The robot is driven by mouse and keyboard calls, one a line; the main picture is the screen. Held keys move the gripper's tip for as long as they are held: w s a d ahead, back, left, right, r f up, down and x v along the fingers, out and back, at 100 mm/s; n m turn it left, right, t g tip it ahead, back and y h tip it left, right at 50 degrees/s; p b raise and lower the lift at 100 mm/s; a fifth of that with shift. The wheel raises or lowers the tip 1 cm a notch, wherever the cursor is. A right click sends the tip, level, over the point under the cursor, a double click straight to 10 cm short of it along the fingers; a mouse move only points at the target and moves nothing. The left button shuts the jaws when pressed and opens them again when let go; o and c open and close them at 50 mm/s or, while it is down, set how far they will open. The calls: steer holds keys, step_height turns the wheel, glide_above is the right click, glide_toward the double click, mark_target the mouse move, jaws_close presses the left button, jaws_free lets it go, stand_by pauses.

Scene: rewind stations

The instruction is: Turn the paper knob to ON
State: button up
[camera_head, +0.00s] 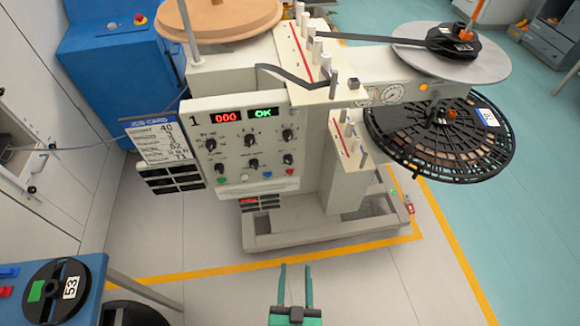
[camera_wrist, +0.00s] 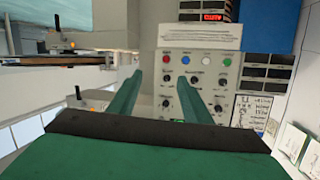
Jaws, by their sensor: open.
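The control panel (camera_head: 235,158) is on the front of the station marked 1. It carries several black knobs, in two rows, such as the upper-middle knob (camera_head: 249,139). Their labels are too small to read, so I cannot tell which one is the paper knob or how it is set. The panel also shows upside down in the wrist view (camera_wrist: 207,65), where one finger overlaps part of the knob area. My gripper (camera_head: 295,268) is open and empty, in front of and below the panel. Its two green fingers point towards the panel and appear apart from it.
A display above the knobs shows red "000" (camera_head: 227,117) and green "OK" (camera_head: 263,112). Coloured buttons line the panel's lower edge, including a red one (camera_head: 291,172). A job card (camera_head: 158,142) hangs at left. A black reel (camera_head: 440,137) juts out at right. The floor in front is clear.

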steer(key=w+t+y, duration=0.1)
steer(key=w, duration=1.2)
steer(key=n+t+y, duration=0.1)
steer(key=y, duration=0.1)
glide_toward(289, 163)
steer(key=w, duration=0.5)
steer(key=w+a, duration=0.1)
steer(key=w, duration=0.2)
steer(key=shift+w+a+f, duration=0.1)
steer(key=shift+w+f, duration=0.1)
steer(key=shift+f, duration=0.1)
steer(key=c, duration=1.1)
